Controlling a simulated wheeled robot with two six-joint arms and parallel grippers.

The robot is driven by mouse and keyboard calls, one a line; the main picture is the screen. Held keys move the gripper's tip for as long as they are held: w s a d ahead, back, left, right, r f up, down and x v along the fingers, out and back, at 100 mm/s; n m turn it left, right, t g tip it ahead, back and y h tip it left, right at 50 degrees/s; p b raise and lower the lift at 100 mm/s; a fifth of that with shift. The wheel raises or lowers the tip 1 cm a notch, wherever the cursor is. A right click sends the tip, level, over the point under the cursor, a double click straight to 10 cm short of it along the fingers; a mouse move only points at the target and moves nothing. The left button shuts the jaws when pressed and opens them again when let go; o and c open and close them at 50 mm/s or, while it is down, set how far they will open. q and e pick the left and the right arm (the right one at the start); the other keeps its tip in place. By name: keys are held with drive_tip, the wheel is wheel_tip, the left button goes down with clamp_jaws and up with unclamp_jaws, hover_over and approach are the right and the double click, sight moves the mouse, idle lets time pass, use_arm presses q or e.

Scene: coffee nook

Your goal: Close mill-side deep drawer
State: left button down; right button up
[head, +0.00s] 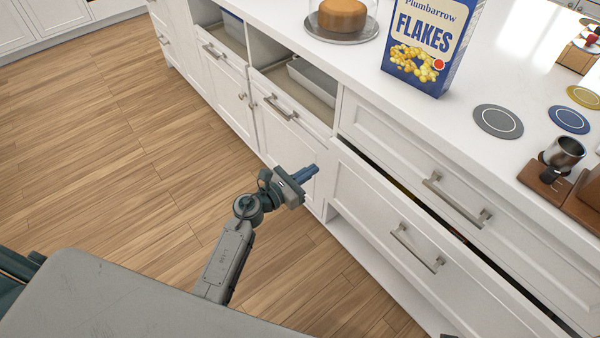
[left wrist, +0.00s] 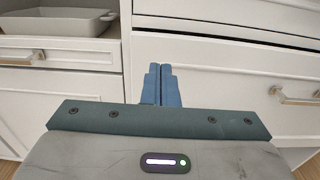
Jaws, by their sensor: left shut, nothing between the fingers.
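A white deep drawer (head: 375,215) with a bar handle (head: 418,250) sits low in the counter and stands partly open; a dark gap shows along its top edge. In the left wrist view its front (left wrist: 225,85) fills the right side, with its handle (left wrist: 295,96) at the far right. My left gripper (head: 312,171) is shut and empty, near the left end of the drawer front. In the left wrist view its blue fingers (left wrist: 160,78) overlap the front near its left edge; I cannot tell whether they touch it. My right gripper is not in view.
Above is a shallower drawer with a handle (head: 457,200), which looks shut. The wooden floor is clear.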

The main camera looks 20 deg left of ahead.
sight(340, 149)
use_arm(q)
drive_tip(key=x, duration=0.8)
drive_tip(key=shift+w+d, duration=0.25)
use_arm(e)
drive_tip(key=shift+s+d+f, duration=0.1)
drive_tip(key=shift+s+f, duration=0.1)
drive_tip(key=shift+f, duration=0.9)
use_arm(q)
drive_tip(key=shift+w+d, duration=0.1)
drive_tip(key=shift+w, duration=0.15)
drive_tip(key=x, duration=0.3)
drive_tip(key=shift+f+b, duration=0.1)
drive_tip(key=shift+b, duration=0.3)
drive_tip(key=shift+w+d, duration=0.1)
drive_tip(key=shift+w, duration=0.1)
drive_tip(key=shift+r, duration=0.35)
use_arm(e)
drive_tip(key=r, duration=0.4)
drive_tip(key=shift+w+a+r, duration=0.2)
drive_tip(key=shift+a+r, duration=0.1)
